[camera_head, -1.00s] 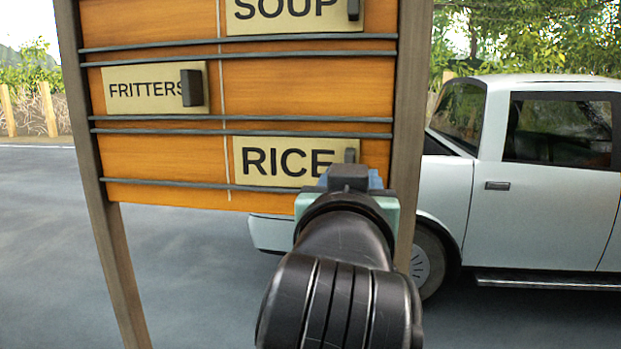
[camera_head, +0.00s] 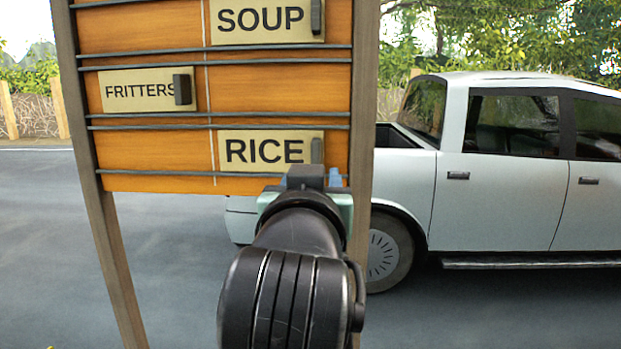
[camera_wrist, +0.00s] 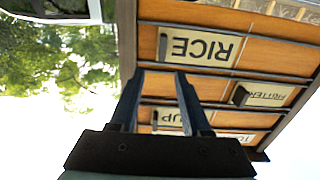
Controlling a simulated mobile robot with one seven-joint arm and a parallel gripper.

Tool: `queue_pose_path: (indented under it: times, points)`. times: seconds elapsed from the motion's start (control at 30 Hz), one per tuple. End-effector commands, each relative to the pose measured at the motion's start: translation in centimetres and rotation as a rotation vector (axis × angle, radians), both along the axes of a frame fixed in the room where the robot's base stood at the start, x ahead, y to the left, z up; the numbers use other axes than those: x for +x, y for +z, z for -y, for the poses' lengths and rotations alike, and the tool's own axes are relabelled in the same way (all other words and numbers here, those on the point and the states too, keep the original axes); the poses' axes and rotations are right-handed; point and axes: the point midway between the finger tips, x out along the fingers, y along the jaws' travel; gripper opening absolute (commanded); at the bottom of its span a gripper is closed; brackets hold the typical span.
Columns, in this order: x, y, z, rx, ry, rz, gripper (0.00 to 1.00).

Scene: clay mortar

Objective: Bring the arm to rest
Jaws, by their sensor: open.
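My arm reaches up from the bottom of the head view, and my gripper (camera_head: 310,178) is at its far end, just below the RICE plate. The wrist mostly hides its fingers there. In the wrist view my gripper (camera_wrist: 158,76) has two dark fingers standing well apart with nothing held between them. The wrist view shows the board upside down beyond the fingers. The RICE plate (camera_head: 262,150) is on the lower right of the orange board; it also shows in the wrist view (camera_wrist: 200,47). I cannot tell the gap between gripper and board.
The orange board (camera_head: 150,152) stands on wooden posts with dark rails across it. It bears a FRITTERS plate (camera_head: 135,92) and a SOUP plate (camera_head: 262,20), each with a dark handle. A pale pickup truck (camera_head: 500,200) stands behind on the right. Grey pavement is open at left.

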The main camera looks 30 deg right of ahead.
Motion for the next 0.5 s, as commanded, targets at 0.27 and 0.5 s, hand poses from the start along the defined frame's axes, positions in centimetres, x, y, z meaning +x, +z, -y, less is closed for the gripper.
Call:
queue_pose_path:
  times: [0.27, 0.5]
  points:
    - [0.0, 0.1, -0.2, -0.004, 0.003, 0.006, 0.47]
    - [-2.1, 5.5, -8.9, -0.16, 0.194, 0.305, 0.47]
